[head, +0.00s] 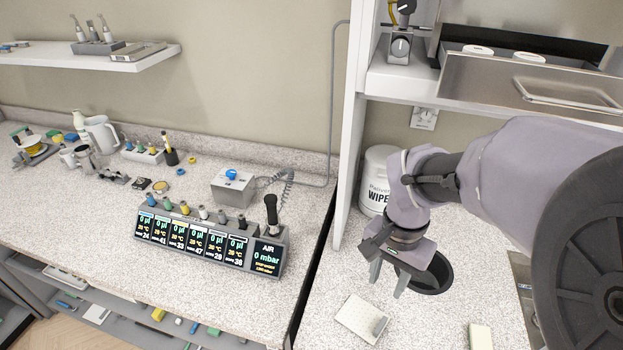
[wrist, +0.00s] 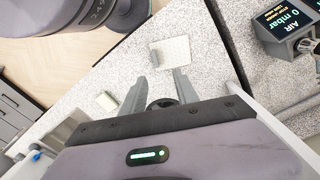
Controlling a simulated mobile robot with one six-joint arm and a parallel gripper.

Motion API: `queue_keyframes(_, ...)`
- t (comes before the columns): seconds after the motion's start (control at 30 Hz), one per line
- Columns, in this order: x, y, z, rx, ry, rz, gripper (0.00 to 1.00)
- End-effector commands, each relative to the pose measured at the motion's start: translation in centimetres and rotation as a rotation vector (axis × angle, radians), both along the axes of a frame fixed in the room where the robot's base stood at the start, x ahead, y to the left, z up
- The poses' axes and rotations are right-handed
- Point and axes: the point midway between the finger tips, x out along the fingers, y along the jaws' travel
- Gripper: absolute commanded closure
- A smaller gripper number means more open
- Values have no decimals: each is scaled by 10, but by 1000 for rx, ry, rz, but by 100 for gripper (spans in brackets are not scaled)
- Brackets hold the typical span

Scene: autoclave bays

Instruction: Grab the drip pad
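A flat, pale square pad (head: 361,318), which looks like the drip pad, lies on the speckled counter near its front edge. A small grey piece sits at its right side. The pad also shows in the wrist view (wrist: 174,53), just beyond the fingertips. My gripper (head: 387,282) is open and empty, pointing down above the counter, behind the pad in the head view and apart from it. In the wrist view the two fingers of my gripper (wrist: 160,80) are spread with nothing between them.
A dark round opening (head: 436,274) is in the counter beside my gripper. A cream block (head: 480,337) lies to the right. A white wipes tub (head: 378,178) stands behind my wrist. A multi-display unit (head: 210,240) stands on the left counter, past a dark gap.

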Motion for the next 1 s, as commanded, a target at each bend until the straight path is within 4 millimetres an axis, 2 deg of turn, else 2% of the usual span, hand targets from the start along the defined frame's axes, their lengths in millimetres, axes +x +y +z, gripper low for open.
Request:
queue_keyframes(0.2, -2, -1, -71, 1, 6, -1, 64)
queue_keyframes(0.33, -1, -1, -103, 0, 4, 0, 64)
queue_keyframes(0.57, -1, -1, -126, 1, 2, 0, 64)
queue_keyframes(0.8, -1, -4, -170, 1, 2, 0, 64)
queue_keyframes(1.0, 0, -4, -170, 1, -1, 0, 64)
